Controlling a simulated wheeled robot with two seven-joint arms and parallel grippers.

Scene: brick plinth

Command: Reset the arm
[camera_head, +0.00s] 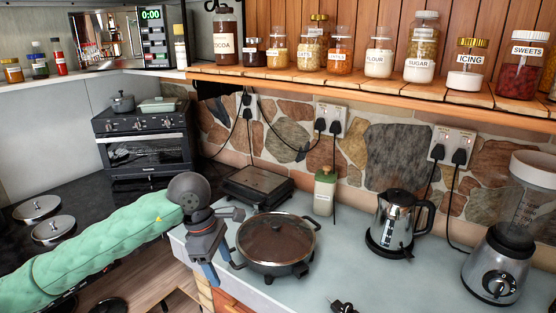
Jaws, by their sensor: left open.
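My left arm (95,250) comes in from the left in a padded green sleeve. It reaches over the dark hob area to the near left edge of the worktop. My left gripper (217,265) is grey with blue fingers, points downward, and is open with nothing seen between its fingers. It hangs just left of a lidded electric pan (276,240), close to the pan's left handle. I cannot tell whether it touches the pan. My right gripper is not in view.
The pale worktop (345,275) holds a dark grill (257,187), a bottle (324,191), a kettle (399,222) and a blender (497,262). A loose plug (343,306) lies at the front. A jar shelf (370,88) overhangs the back. Pot lids (53,229) sit left. Free worktop lies before the kettle.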

